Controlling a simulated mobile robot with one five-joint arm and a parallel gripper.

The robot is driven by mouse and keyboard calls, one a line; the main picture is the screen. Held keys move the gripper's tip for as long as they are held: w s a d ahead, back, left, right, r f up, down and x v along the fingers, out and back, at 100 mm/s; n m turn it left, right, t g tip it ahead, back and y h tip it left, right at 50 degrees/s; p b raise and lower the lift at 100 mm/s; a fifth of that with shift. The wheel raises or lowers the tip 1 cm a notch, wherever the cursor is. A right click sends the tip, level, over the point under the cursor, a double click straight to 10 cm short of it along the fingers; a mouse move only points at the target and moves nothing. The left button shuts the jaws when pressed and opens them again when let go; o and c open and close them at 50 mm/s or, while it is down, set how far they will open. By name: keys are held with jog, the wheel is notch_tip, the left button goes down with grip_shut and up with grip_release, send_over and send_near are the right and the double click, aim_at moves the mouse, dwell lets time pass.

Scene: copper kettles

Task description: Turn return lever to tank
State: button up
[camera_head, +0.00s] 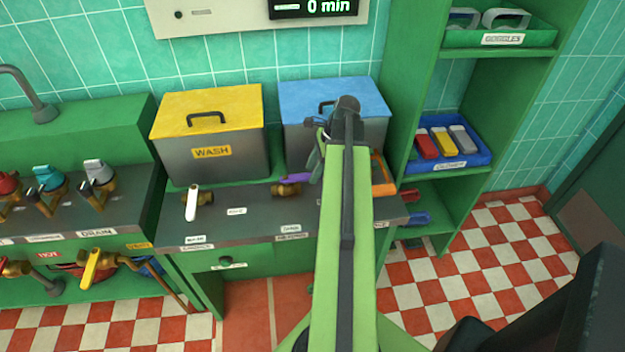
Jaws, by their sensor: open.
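A brass valve with a purple lever (298,179) sits on the grey counter in front of the blue-lidded tank (290,135). Its lever points right, toward my gripper, and its far end is partly hidden. A second brass valve with a white lever (191,205) stands in front of the yellow-lidded WASH tank (190,157), its lever pointing toward the front edge. An orange handle (383,176) shows right of my arm. The small labels are too blurred to tell which lever is the return. My gripper (318,158) is open and appears empty, above or beside the purple lever's end; contact cannot be told.
At left, a green sink unit carries red, teal and grey taps (98,174) and a yellow lever (91,268). At right, a green shelf (400,110) holds a blue tray (480,157) of coloured items. My arm hides the counter's middle right. Checkered floor is clear at right.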

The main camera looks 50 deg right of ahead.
jog(key=shift+w+a+f, duration=0.1)
jog(key=shift+f, duration=0.1)
grip_shut()
dwell(1.4)
